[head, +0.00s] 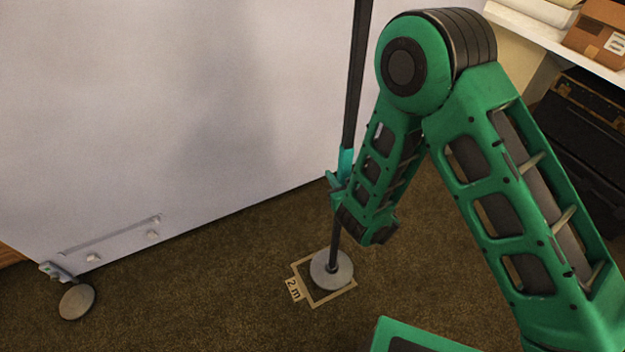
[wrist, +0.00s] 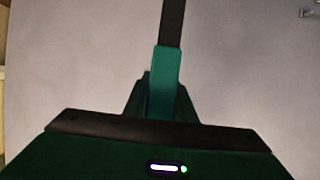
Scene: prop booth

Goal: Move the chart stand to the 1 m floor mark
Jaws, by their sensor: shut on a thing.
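The chart stand (head: 353,85) is a dark upright pole with a round grey base (head: 331,266) and a teal sleeve partway up. Its base is on the carpet, inside the tan square floor mark (head: 319,303) labelled "2 m". My gripper (head: 339,190) is shut on the pole around the teal sleeve. In the wrist view the teal sleeve (wrist: 164,75) and the dark pole rise from between my fingers. The top of the stand is out of view. No 1 m floor mark shows in either view.
A large pale panel (head: 150,110) stands behind the pole, with a foot and a round disc (head: 77,301) at lower left. A shelf at upper right holds a cardboard box (head: 600,32), with dark cases (head: 585,125) below. Carpet between disc and mark is clear.

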